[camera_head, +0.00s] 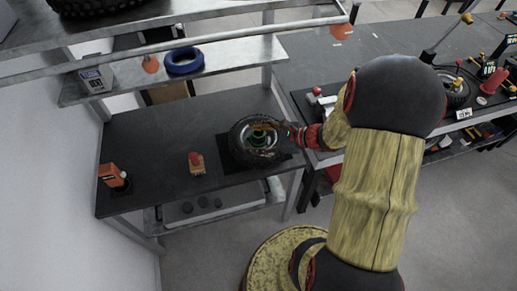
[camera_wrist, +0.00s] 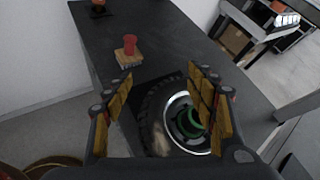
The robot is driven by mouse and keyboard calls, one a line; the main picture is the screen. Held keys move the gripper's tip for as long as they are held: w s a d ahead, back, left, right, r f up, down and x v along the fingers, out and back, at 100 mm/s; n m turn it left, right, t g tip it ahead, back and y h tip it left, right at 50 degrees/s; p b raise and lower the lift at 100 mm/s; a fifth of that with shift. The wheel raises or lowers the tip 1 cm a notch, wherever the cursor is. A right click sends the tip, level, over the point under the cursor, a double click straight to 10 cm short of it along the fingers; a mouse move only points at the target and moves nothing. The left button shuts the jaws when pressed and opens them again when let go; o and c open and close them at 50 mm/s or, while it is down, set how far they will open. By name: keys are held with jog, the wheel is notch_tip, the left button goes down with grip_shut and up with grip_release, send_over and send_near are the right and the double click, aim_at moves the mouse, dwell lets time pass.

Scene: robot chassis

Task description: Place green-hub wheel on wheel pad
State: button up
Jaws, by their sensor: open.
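The green-hub wheel (camera_head: 243,147) is a black tyre with a silver rim and a green centre. It lies flat on a dark square wheel pad (camera_head: 284,163) on the workbench. The wrist view shows the tyre (camera_wrist: 147,125) and the green hub (camera_wrist: 187,123) close up; a pad corner (camera_wrist: 143,84) shows beyond the tyre. My gripper (camera_head: 283,133) is at the wheel's right side, and its arm comes from the right. In the wrist view my gripper (camera_wrist: 165,105) is open, with the tyre's side between the fingers in the picture. The right finger hides part of the rim; contact cannot be told.
A red-topped block (camera_head: 196,163) stands left of the wheel, and an orange device (camera_head: 112,175) at the bench's left end. A shelf (camera_head: 225,63) above holds a blue ring (camera_head: 184,60). Another cluttered bench (camera_head: 390,42) is at right. Bench space left of the wheel is mostly free.

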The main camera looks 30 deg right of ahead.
jog(key=s+a+r+n+g+h, duration=0.1)
jog(key=s+a+r+n+g, duration=0.2)
jog(key=s+a+r+n, duration=0.35)
jog(key=s+a+r+n+g+h, duration=0.1)
jog(key=s+a+r+n+g, duration=0.35)
jog(key=a+n, duration=0.4)
jog(key=s+d+r+n+t+h, duration=0.3)
jog(key=s+r+n+h, duration=0.2)
jog(key=r+n, duration=0.4)
jog(key=shift+s+d+r+n, duration=0.25)
jog(key=shift+s+r+n, duration=0.15)
jog(key=shift+s+n, duration=0.35)
jog(key=shift+c, duration=1.2)
